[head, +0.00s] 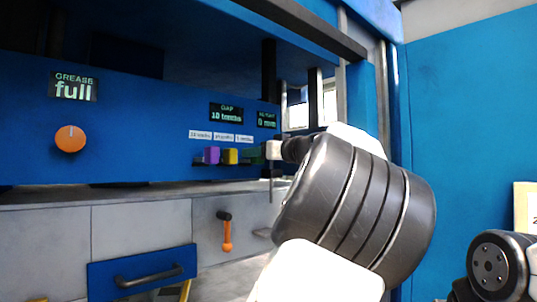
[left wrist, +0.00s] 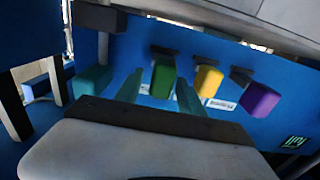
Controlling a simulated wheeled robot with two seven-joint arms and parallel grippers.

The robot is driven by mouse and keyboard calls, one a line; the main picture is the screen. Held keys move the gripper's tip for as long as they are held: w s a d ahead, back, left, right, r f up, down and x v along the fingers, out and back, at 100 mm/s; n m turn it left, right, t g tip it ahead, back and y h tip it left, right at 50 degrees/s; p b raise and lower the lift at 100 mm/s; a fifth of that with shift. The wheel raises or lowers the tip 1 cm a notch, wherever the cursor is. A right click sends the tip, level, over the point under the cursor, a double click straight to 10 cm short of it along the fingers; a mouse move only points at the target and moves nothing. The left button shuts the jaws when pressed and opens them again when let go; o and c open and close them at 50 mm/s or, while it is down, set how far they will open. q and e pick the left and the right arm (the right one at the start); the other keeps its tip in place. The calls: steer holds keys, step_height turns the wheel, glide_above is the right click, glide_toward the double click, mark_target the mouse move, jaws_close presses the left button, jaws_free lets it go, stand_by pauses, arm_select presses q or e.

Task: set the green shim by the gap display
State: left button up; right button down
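The green shim (left wrist: 163,80) hangs on a dark holder on the blue panel, beside the yellow shim (left wrist: 207,81) and the purple shim (left wrist: 260,101). In the head view the green shim (head: 251,154) is dark and partly hidden, right of the yellow (head: 230,156) and purple (head: 211,155) ones. My left gripper (head: 268,151) is at the green shim. In the left wrist view its fingers (left wrist: 160,90) stand apart, one on each side of the green shim; contact cannot be told. The gap display (head: 226,113) reads "10 tenths". My right gripper is out of view.
White labels (head: 221,136) sit above the shims. A second display (head: 267,120) is right of the gap display. A teal block (left wrist: 92,80) shows near the fingers.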

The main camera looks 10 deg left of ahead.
arm_select(q)
jaws_close()
stand_by(1.2)
